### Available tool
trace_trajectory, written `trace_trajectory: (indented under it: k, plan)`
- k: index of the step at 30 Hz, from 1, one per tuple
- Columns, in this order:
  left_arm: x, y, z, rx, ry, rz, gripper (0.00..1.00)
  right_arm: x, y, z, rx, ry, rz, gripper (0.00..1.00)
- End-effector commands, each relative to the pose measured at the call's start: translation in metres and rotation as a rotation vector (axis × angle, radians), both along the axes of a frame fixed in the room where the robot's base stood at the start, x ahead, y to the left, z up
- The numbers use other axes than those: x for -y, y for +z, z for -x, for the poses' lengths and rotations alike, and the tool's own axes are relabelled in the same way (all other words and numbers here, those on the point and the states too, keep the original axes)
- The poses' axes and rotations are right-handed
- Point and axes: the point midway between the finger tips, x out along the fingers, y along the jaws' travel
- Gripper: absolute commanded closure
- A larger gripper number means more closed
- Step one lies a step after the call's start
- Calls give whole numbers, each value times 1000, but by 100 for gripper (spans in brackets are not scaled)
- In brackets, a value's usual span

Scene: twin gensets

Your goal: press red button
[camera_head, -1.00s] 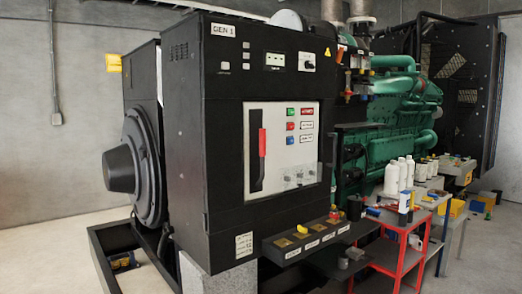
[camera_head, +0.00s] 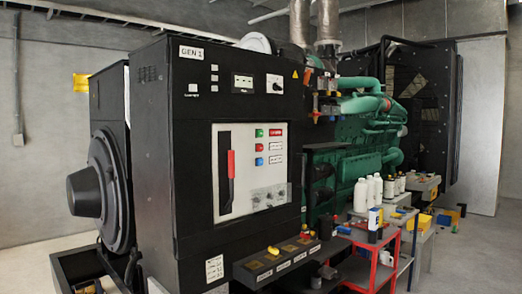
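The red button (camera_head: 259,147) is a small square on the white panel (camera_head: 238,195) of the black GEN 1 cabinet (camera_head: 190,130). A green button (camera_head: 259,132) sits just above it and a blue one (camera_head: 259,161) just below. A red label (camera_head: 276,130) is to the right of the green button. A long red-handled lever (camera_head: 231,165) is left of the buttons. Neither of my grippers shows in the head view.
A shelf (camera_head: 275,262) with a yellow knob juts out below the panel. A red cart (camera_head: 383,245) and white bottles (camera_head: 360,195) stand to the right, before the green engine (camera_head: 355,150). Bare floor shows at the lower left and far right.

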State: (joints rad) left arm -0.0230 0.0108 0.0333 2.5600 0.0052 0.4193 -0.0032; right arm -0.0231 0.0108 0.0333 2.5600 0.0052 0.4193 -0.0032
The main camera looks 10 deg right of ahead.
Motion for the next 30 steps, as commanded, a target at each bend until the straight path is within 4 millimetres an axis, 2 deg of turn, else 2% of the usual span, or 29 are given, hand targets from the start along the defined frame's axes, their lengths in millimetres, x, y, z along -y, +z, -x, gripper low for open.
trace_trajectory:
  k: [1, 3, 4, 30]
  plan:
    - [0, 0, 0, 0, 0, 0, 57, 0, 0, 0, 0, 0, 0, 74]
    - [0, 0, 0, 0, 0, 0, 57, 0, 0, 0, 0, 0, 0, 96]
    - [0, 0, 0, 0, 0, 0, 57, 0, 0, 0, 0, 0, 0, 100]
    - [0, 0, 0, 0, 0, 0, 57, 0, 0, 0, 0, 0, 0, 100]
